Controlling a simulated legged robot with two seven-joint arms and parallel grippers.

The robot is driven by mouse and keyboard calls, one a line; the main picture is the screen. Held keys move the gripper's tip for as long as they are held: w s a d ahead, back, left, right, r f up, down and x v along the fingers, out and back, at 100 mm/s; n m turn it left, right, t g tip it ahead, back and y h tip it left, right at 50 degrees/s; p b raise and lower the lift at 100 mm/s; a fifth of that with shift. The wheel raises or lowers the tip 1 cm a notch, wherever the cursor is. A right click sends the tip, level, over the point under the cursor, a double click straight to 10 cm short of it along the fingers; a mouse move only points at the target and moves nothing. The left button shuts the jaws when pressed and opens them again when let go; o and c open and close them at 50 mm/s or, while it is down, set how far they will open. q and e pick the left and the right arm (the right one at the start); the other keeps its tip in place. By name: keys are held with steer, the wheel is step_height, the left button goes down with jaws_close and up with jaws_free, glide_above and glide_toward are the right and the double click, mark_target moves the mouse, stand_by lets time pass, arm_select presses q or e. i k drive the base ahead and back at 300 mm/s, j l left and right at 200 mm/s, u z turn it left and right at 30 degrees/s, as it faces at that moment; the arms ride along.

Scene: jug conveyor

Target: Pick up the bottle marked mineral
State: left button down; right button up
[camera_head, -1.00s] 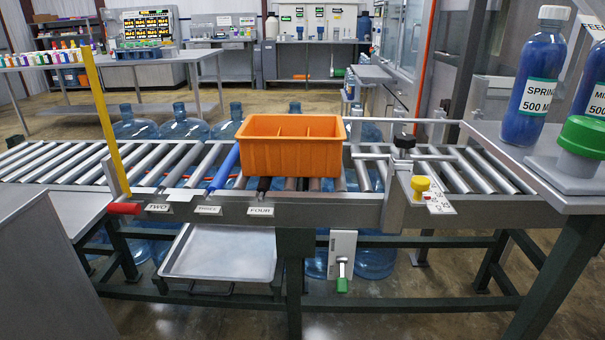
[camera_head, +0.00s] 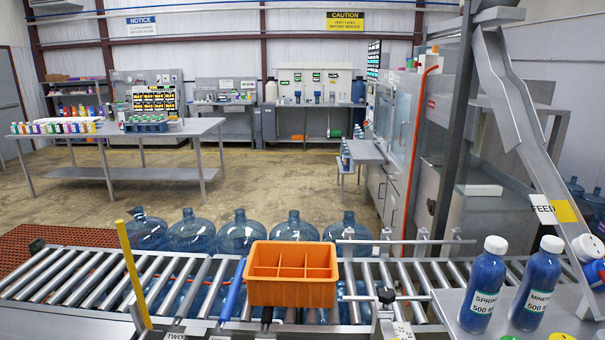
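The bottle marked mineral (camera_head: 537,284) is blue with a white cap and a white label reading "MINE…". It stands upright on the metal side table at the lower right. A similar blue bottle marked spring (camera_head: 482,285) stands upright close to its left. Neither of my grippers shows in the head view, so their state cannot be seen.
An orange divided crate (camera_head: 292,273) sits on the roller conveyor (camera_head: 80,276), left of the bottles. A sloping metal feed chute (camera_head: 527,135) comes down behind the bottles. Large blue jugs (camera_head: 241,233) stand behind the conveyor.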

mark_target(543, 271)
steer(key=z, duration=1.35)
